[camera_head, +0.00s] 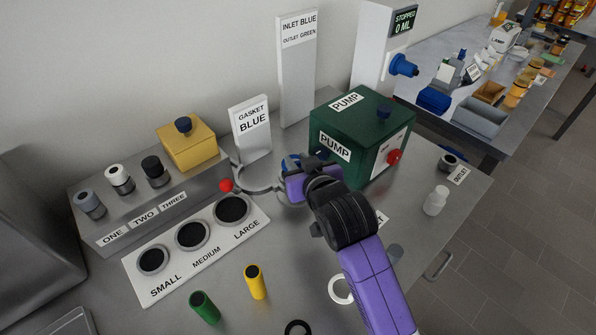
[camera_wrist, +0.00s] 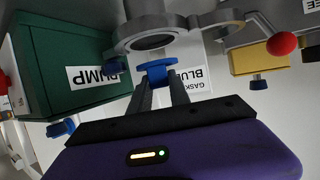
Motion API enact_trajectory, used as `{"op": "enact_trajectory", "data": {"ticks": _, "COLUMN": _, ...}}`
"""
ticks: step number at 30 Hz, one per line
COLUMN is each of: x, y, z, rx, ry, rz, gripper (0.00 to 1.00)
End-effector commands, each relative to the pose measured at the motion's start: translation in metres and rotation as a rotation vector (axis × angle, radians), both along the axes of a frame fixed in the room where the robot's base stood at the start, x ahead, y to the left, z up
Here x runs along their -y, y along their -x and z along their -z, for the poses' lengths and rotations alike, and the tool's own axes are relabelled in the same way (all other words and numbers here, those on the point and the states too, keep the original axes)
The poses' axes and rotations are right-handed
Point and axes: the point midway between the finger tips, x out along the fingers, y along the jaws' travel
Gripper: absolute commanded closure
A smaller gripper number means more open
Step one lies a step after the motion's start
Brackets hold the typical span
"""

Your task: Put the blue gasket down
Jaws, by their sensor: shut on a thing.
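The blue gasket (camera_wrist: 157,66) is between the fingertips of my gripper (camera_wrist: 160,80) in the wrist view, which shows the scene upside down. In the head view only a bit of blue (camera_head: 290,162) shows at my gripper (camera_head: 287,172), and my purple wrist hides the rest. The gripper is shut on the gasket, close to a grey round clamp fitting (camera_wrist: 150,32) with a dark opening. The fitting's open curved arm (camera_head: 255,190) and red knob (camera_head: 226,185) show in the head view. I cannot tell whether the gasket touches the fitting.
A green pump box (camera_head: 360,135) stands right of my gripper. A "GASKET BLUE" sign (camera_head: 252,128) stands behind the fitting. A white plate with three round holes (camera_head: 195,240) lies at front left. Green (camera_head: 204,306) and yellow (camera_head: 256,282) cylinders and a white ring (camera_head: 340,290) are in front.

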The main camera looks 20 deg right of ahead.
Motion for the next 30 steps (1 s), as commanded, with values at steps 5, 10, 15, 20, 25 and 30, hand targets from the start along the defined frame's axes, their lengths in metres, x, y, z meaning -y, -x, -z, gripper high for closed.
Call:
{"op": "enact_trajectory", "data": {"ticks": 5, "x": 0.0, "y": 0.001, "z": 0.027, "rx": -0.004, "ry": 0.0, "rz": 0.0, "gripper": 1.0}}
{"op": "enact_trajectory", "data": {"ticks": 10, "x": 0.0, "y": 0.0, "z": 0.034, "rx": -0.001, "ry": 0.0, "rz": 0.0, "gripper": 1.0}}
{"op": "enact_trajectory", "data": {"ticks": 15, "x": 0.0, "y": 0.0, "z": 0.033, "rx": -0.001, "ry": 0.0, "rz": 0.0, "gripper": 1.0}}
{"op": "enact_trajectory", "data": {"ticks": 20, "x": 0.0, "y": 0.0, "z": 0.038, "rx": -0.002, "ry": 0.0, "rz": 0.0, "gripper": 1.0}}
{"op": "enact_trajectory", "data": {"ticks": 25, "x": 0.0, "y": 0.0, "z": 0.038, "rx": -0.002, "ry": 0.0, "rz": 0.0, "gripper": 0.55}}
{"op": "enact_trajectory", "data": {"ticks": 30, "x": 0.0, "y": 0.0, "z": 0.037, "rx": -0.002, "ry": 0.0, "rz": 0.0, "gripper": 0.55}}
